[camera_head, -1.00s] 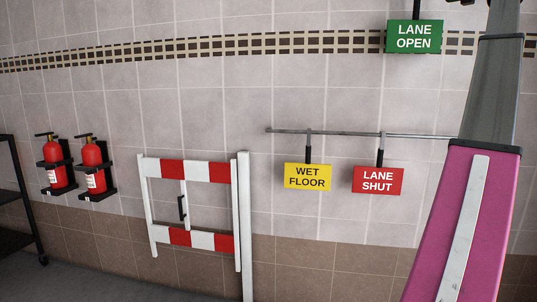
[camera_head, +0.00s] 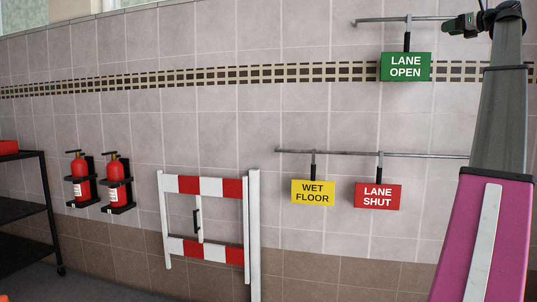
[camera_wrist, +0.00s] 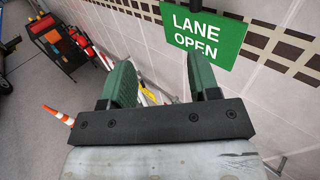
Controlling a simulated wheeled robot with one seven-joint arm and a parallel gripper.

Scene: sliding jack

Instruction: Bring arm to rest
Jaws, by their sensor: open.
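My gripper (camera_head: 452,27) is at the top right of the head view, beside the upper rail (camera_head: 400,20). In the wrist view its two green fingers (camera_wrist: 162,78) are spread with nothing between them. The green LANE OPEN sign (camera_head: 405,67) hangs by a black hanger from the upper rail, to the left of and below my gripper. It also shows ahead of the fingers in the wrist view (camera_wrist: 205,32). My arm runs down the right side of the head view.
The yellow WET FLOOR sign (camera_head: 313,193) and red LANE SHUT sign (camera_head: 377,196) hang from a lower rail (camera_head: 350,154). A red-and-white barrier gate (camera_head: 208,186), fire extinguishers (camera_head: 113,184) and a black shelf cart (camera_head: 35,210) stand left. An orange cone (camera_wrist: 58,115) shows in the wrist view.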

